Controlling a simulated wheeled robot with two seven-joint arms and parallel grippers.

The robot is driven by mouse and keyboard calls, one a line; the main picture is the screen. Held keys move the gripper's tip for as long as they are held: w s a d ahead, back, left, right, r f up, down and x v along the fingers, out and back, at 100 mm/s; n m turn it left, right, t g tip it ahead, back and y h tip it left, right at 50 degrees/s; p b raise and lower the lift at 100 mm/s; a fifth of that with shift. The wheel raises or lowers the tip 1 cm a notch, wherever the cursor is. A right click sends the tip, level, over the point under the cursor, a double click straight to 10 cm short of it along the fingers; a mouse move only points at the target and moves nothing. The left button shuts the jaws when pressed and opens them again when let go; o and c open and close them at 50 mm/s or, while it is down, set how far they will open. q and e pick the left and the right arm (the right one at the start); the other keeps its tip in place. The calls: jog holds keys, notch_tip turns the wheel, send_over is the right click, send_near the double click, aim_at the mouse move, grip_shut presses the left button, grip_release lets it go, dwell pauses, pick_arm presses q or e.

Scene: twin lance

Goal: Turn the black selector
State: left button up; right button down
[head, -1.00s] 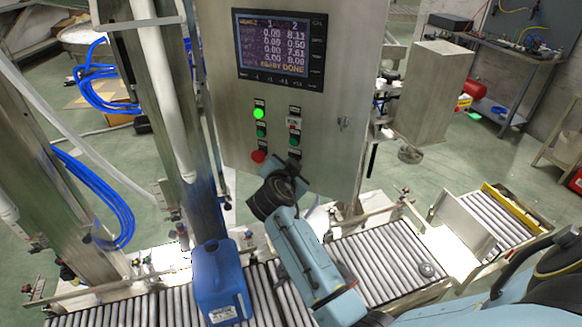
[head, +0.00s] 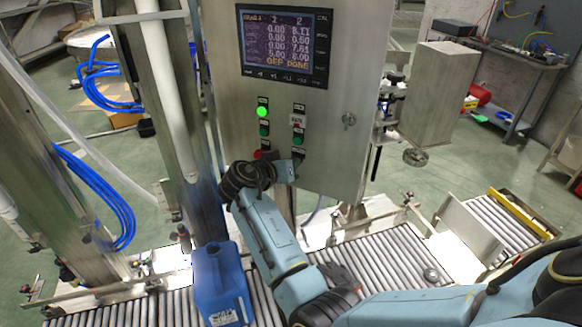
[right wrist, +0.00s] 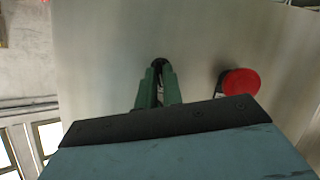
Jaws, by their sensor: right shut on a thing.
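The black selector (right wrist: 159,64) shows in the right wrist view as a small dark knob on the steel panel, between the tips of my right gripper (right wrist: 158,72). The green fingers are shut on it and hide most of it, so I cannot read its angle. My wrist lies to the left of the selector there and partly covers the area. My left gripper is not in view.
A red button (right wrist: 241,82) sits close beside the fingers. A lit green button (head: 263,112) and a display (head: 284,45) are above.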

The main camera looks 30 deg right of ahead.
jog(key=n, duration=0.1)
jog(key=n+g+h+b, duration=0.1)
jog(key=n, duration=0.1)
jog(key=shift+w+a+f+h, duration=0.1)
jog(key=shift+w+f+h, duration=0.1)
jog(key=shift+h, duration=0.1)
jog(key=shift+n, duration=0.3)
jog(key=c, duration=1.5)
grip_release()
jog(key=shift+c, duration=0.2)
jog(key=b+v, duration=0.2)
jog(key=v, duration=0.5)
jog(key=shift+a, duration=0.25)
jog(key=shift+r, duration=0.15)
